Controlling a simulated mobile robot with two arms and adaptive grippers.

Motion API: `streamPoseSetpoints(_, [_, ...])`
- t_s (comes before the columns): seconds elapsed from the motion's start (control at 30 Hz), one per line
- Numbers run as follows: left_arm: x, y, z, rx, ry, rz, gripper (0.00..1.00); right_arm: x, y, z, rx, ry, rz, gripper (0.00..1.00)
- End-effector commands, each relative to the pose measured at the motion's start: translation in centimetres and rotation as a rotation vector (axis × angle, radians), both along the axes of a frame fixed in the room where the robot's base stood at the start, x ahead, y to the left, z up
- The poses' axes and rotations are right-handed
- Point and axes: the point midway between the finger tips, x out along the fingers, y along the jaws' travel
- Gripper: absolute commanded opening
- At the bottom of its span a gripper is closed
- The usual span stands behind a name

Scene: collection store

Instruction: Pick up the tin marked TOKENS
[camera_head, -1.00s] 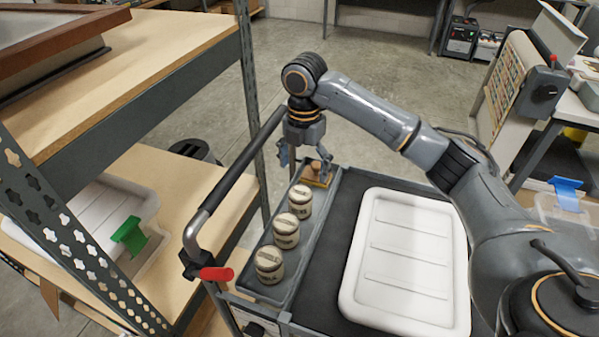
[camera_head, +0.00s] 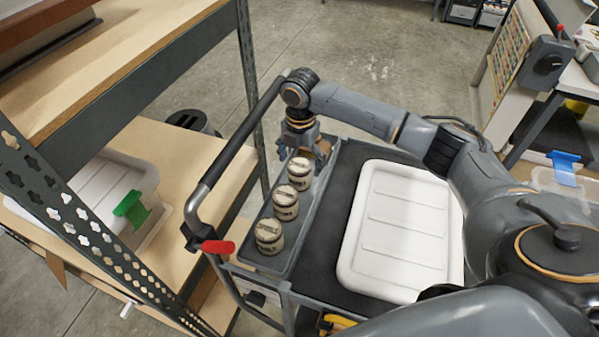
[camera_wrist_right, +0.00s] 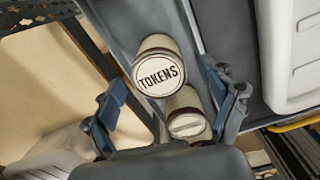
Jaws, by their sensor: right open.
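The tin marked TOKENS (camera_wrist_right: 160,76) is pale with a round lid. Its lettering reads clearly in the right wrist view, where it lies ahead between the spread fingers. It appears to be the farthest of three similar tins (camera_head: 299,170) in the head view. My right gripper (camera_wrist_right: 168,98) is open and empty; it also shows in the head view (camera_head: 303,155), just above and behind the farthest tin. No grip on the tin shows. A second tin (camera_wrist_right: 187,124) sits close by, partly covered by my gripper in the wrist view. My left gripper is out of view.
The tins stand in a row in a narrow grey tray (camera_head: 247,256) on a cart. A white lidded box (camera_head: 403,230) lies to their right. The cart's dark handle (camera_head: 240,145) and a shelf (camera_head: 165,165) are to the left.

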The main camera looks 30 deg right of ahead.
Motion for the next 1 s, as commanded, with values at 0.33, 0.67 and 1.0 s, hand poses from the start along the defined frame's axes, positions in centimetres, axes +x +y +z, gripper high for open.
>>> streamPoseSetpoints(0.33, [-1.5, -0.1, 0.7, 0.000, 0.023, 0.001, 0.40, 0.1, 0.1, -3.2, -0.001, 0.001, 0.002, 0.84])
streamPoseSetpoints(0.67, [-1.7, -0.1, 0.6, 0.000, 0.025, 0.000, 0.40, 0.1, 0.1, -3.1, -0.001, 0.001, 0.001, 0.47])
streamPoseSetpoints(1.0, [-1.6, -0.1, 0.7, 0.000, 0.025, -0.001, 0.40, 0.2, 0.1, -3.1, -0.001, -0.001, 0.000, 0.12])
